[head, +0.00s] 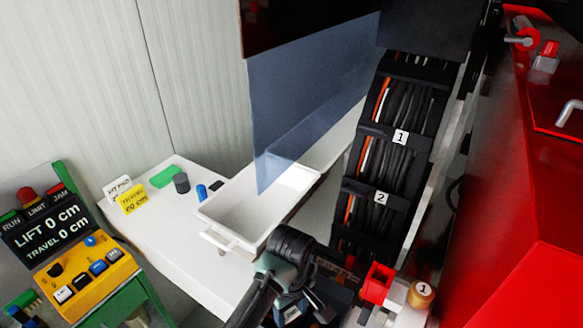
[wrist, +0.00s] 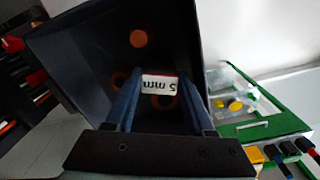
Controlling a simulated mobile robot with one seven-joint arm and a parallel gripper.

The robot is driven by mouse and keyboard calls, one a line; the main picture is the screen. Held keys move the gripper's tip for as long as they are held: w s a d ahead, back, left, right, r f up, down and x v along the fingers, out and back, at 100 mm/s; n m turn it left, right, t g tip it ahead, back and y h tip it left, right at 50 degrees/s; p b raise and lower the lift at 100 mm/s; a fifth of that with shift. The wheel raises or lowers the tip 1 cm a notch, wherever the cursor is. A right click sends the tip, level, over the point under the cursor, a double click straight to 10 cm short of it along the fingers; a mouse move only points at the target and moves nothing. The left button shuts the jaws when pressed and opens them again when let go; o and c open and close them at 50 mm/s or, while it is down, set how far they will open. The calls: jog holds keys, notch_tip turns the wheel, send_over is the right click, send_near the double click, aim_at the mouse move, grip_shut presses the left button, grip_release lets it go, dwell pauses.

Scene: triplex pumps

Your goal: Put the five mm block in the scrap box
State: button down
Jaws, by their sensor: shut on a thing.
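My gripper (wrist: 158,100) is shut on the five mm block (wrist: 160,87) in the wrist view. The block's white face reads "5 mm", upside down, between the two blue fingers. Behind the block is a dark open box (wrist: 75,55) with orange round marks inside. I see no scrap label on it in this view. The block is in front of the opening; how deep it sits cannot be told. In the head view my arm reaches to a dark box with small lettering (head: 338,275) at the bottom middle; the block and fingertips are hidden there.
A white tray (head: 210,208) stands left of my arm on a white bench. A cable chain (head: 393,150) marked 1 and 2 rises behind. A red machine (head: 500,200) fills the right. A green case (wrist: 262,125) lies beside the dark box. A yellow control panel (head: 85,272) stands left.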

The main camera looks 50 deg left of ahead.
aim_at(292, 316)
jog(key=shift+w+f, duration=0.1)
jog(key=shift+c, duration=1.3)
grip_release()
jog(key=shift+r, duration=0.55)
notch_tip(292, 316, up, 11)
jog(key=p, duration=0.2)
jog(key=shift+p, duration=0.35)
